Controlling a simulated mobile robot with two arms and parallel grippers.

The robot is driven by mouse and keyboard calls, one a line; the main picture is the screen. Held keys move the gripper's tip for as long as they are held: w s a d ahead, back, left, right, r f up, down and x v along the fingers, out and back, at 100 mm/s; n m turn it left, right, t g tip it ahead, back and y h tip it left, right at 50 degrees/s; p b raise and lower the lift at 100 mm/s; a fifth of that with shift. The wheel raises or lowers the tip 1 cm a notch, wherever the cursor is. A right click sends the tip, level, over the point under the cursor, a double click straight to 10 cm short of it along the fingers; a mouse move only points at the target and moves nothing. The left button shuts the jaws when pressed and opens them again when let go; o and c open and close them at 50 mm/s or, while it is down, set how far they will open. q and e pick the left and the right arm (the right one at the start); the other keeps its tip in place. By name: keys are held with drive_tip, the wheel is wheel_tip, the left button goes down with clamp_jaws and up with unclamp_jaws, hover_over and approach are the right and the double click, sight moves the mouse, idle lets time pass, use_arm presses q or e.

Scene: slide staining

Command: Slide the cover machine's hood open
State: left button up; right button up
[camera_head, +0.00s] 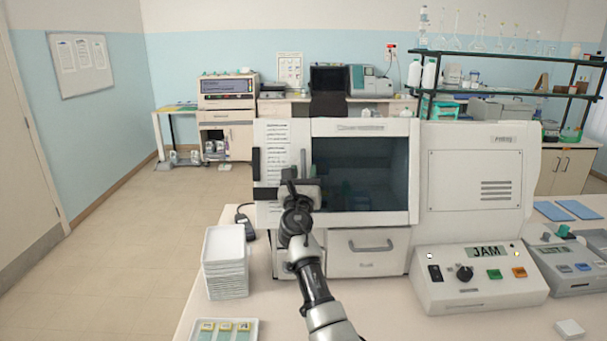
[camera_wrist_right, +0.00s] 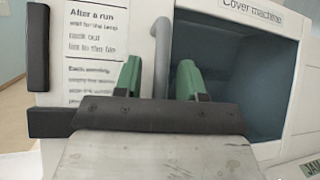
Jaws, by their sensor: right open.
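The cover machine (camera_head: 362,128) is a white box on the bench, with a dark, glassy front area (camera_head: 370,180). To the left of that area is a pale upright handle bar (camera_head: 303,160), which also shows in the right wrist view (camera_wrist_right: 161,50). My right gripper (camera_head: 303,184) is at this handle. In the right wrist view its two green fingers (camera_wrist_right: 158,80) are open, one on each side of the bar; I cannot tell if either touches it. I cannot tell how far the hood is open. My left gripper is not in view.
A control box with a "JAM" display (camera_head: 478,280) stands at the right front. A stack of white trays (camera_head: 226,262) and a slide tray (camera_head: 250,333) are at the left. A drawer (camera_head: 368,248) sits below the dark front. Printed instructions (camera_wrist_right: 92,50) are beside the handle.

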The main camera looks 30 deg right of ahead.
clamp_jaws()
idle(0.3)
